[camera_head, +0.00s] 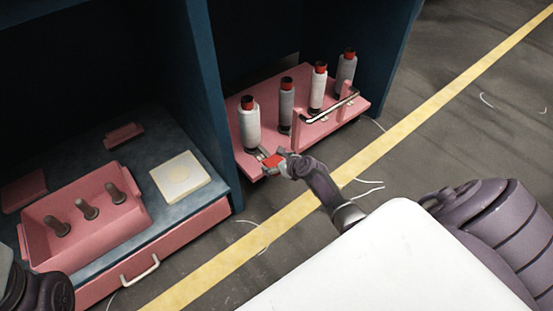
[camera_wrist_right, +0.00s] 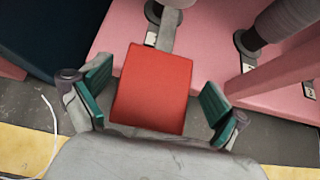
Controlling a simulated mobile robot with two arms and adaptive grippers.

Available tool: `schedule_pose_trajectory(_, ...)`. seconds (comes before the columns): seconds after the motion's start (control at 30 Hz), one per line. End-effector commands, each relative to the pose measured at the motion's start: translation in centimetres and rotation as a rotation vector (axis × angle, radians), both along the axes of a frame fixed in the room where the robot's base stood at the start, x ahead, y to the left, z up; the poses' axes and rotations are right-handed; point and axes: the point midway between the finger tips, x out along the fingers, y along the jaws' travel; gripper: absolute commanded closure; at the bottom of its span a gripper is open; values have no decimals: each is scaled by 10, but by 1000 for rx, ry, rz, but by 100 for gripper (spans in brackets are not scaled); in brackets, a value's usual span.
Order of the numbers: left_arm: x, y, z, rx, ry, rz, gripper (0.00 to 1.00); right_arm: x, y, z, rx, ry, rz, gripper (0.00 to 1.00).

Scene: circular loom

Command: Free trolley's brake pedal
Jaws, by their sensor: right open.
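The pink trolley (camera_head: 330,127) stands in the bay of the dark blue frame and carries several white and grey bobbins with red tops. Its red brake pedal (camera_head: 273,160) sticks out at the near left corner on a grey arm. In the right wrist view the red pedal (camera_wrist_right: 153,90) lies between the teal pads of my right gripper (camera_wrist_right: 155,98), which is open with a gap on both sides. In the head view my right gripper (camera_head: 281,162) is at the pedal. Part of my left arm shows at the lower left, but its fingers are out of the picture.
A silver handle bar (camera_head: 330,106) runs along the trolley's near side. The blue upright (camera_head: 210,100) stands left of the trolley. A workbench with a pink tray (camera_head: 85,215) and a cream pad (camera_head: 181,176) is further left. Floor beyond the yellow line (camera_head: 400,135) is mostly clear, with thread scraps.

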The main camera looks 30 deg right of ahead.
Motion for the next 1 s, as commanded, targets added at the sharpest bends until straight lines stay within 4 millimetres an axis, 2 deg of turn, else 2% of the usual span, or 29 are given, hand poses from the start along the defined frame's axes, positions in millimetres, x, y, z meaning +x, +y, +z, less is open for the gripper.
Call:
schedule_pose_trajectory(0.23, 0, 1, 1, -4, -5, 2, 60, -4, 1, 1, 1, 2, 4, 2)
schedule_pose_trajectory(0.37, 0, 1, 1, -2, -4, 1, 60, -14, 1, 7, 1, 2, 4, 2)
schedule_pose_trajectory(0.8, 0, 0, 0, -1, -2, 1, 60, -73, -5, 53, 1, 1, 0, 2)
schedule_pose_trajectory(1.0, 0, 0, 0, 0, -1, 1, 60, -91, -6, 68, 0, 1, 0, 2)
